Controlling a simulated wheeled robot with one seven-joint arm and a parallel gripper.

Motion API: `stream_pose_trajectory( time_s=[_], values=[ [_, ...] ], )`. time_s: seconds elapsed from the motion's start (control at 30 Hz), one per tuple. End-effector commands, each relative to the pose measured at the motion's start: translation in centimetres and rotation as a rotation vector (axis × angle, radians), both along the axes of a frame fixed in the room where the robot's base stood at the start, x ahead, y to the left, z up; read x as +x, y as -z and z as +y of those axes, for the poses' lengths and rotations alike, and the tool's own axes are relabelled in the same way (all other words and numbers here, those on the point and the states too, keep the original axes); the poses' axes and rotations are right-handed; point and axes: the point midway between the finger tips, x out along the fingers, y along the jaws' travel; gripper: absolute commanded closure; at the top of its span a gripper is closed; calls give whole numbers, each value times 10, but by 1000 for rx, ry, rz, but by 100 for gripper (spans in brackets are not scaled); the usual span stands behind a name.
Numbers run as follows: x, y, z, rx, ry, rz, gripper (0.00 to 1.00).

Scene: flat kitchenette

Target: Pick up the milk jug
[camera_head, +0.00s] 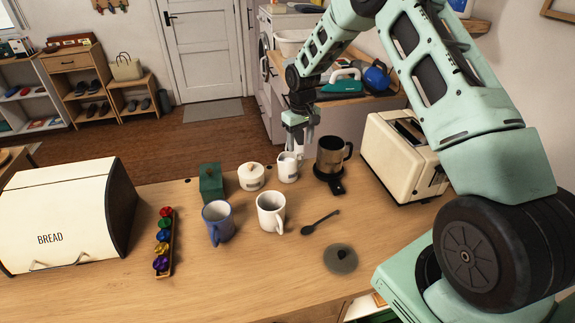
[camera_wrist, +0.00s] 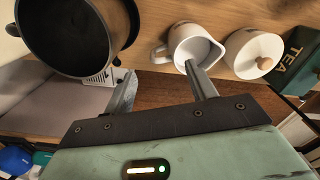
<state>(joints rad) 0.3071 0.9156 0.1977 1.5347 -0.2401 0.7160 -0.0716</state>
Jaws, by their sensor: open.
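The milk jug (camera_head: 288,169) is a small white jug standing upright at the back of the counter, between the lidded white pot and a dark metal vessel. In the wrist view the jug (camera_wrist: 192,46) is seen from above, open-topped, with its handle pointing left. My gripper (camera_head: 298,147) is open and empty, just behind and above the jug. In the wrist view its fingers (camera_wrist: 160,70) straddle the handle's side; the right fingertip overlaps the jug's near rim. I cannot tell whether it touches.
The dark vessel (camera_head: 331,157) stands close right of the jug. The lidded white pot (camera_head: 251,178) and green tea tin (camera_head: 211,183) stand to its left. White (camera_head: 270,211) and blue (camera_head: 217,222) mugs stand in front. A toaster (camera_head: 397,162) is farther right.

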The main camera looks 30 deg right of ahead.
Motion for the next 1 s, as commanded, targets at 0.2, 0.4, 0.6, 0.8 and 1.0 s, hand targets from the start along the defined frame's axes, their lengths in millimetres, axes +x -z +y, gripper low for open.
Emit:
stream_pose_trajectory(
  time_s=[0.2, 0.4, 0.6, 0.8, 1.0],
  values=[
    [0, 30, 1, 1, 0, 0, 44],
    [0, 42, 1, 1, -1, 0, 44],
    [-1, 72, 1, 1, 0, 2, 44],
    [0, 93, 0, 0, 0, 0, 44],
    [0, 96, 0, -1, 0, -1, 44]
  ],
)
